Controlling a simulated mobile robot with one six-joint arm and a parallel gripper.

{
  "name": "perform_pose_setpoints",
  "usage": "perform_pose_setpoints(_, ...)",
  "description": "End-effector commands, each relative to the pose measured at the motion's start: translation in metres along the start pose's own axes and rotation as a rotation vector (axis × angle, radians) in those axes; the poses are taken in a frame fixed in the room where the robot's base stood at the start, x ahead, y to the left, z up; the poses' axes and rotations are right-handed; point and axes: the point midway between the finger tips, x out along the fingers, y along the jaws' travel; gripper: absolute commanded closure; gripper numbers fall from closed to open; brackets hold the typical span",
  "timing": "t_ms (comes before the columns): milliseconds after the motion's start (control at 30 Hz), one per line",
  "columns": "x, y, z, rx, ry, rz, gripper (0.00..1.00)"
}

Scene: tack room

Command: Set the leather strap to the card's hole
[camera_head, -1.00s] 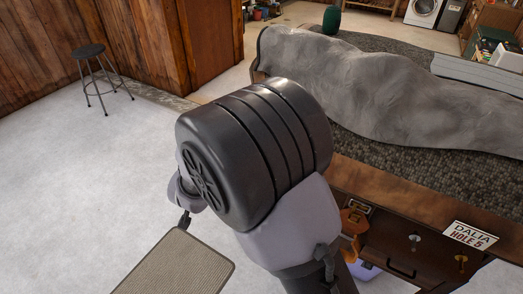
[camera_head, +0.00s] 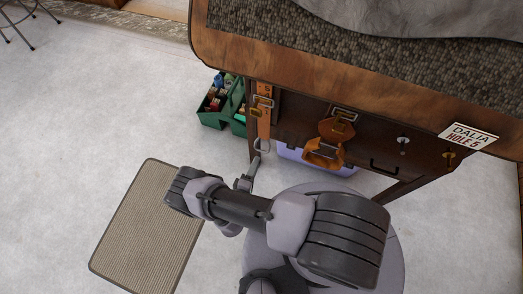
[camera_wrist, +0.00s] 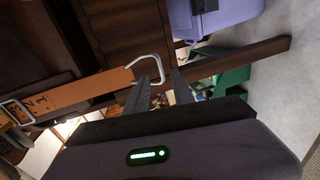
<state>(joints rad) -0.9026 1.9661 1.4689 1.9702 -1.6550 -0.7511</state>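An orange-brown leather strap (camera_head: 264,122) hangs at the left end of the wooden bench front, with a metal buckle (camera_head: 262,102) near its top and a metal loop (camera_head: 263,146) at its lower end. In the wrist view the strap (camera_wrist: 92,95) shows number marks by the buckle (camera_wrist: 17,112). My gripper (camera_head: 256,160) is just below the loop. In the wrist view my gripper (camera_wrist: 160,76) is open, its fingertips close to the loop (camera_wrist: 148,62); I cannot tell whether they touch. A white card (camera_head: 468,136) reads "DALIA HOLE 5", right on the bench edge.
Another brown leather piece (camera_head: 325,150) hangs right of the strap under a buckle. A lilac bin (camera_head: 318,168) stands beneath the bench and a green caddy (camera_head: 212,118) beside it. A beige mat (camera_head: 147,232) lies on the pale floor, which is open at left.

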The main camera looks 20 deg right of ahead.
Motion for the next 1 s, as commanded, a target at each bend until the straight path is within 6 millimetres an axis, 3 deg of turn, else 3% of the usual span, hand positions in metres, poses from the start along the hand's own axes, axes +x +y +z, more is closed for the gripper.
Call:
perform_pose_setpoints(100,0.035,-0.004,0.001,0.003,-0.007,0.000,0.70)
perform_pose_setpoints(333,0.072,-0.002,0.000,0.002,-0.002,-0.001,0.70)
perform_pose_setpoints(700,0.079,0.000,-0.001,0.002,0.001,-0.001,0.70)
perform_pose_setpoints(867,0.079,0.000,-0.001,0.002,0.001,-0.001,1.00)
perform_pose_setpoints(1000,0.079,0.000,-0.001,0.002,0.000,-0.001,1.00)
